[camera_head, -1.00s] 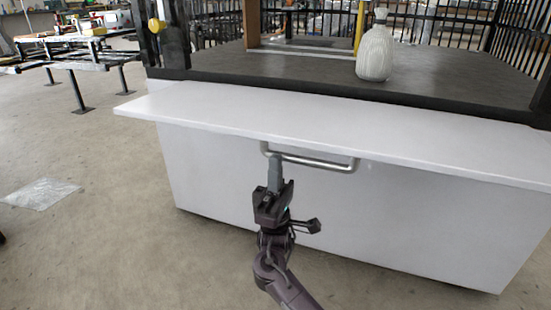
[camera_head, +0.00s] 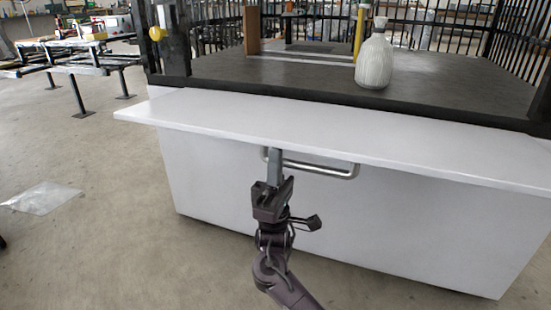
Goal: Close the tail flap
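The tail flap (camera_head: 330,133) is a white panel that juts out nearly level from the dark bed edge, above a white lower panel. A metal bar handle (camera_head: 320,169) hangs under its front edge. My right gripper (camera_head: 275,158) points up at the left end of this handle, its fingers overlapping the bar in the picture. I see the fingers edge-on, so whether they grip the bar is unclear. My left gripper is not in view.
A white ribbed bottle (camera_head: 374,62) stands on the dark bed (camera_head: 300,72) behind the flap. Black railings surround the bed. A metal frame bench (camera_head: 75,65) stands at the left. A plastic sheet (camera_head: 42,198) lies on the floor, which is otherwise open at left.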

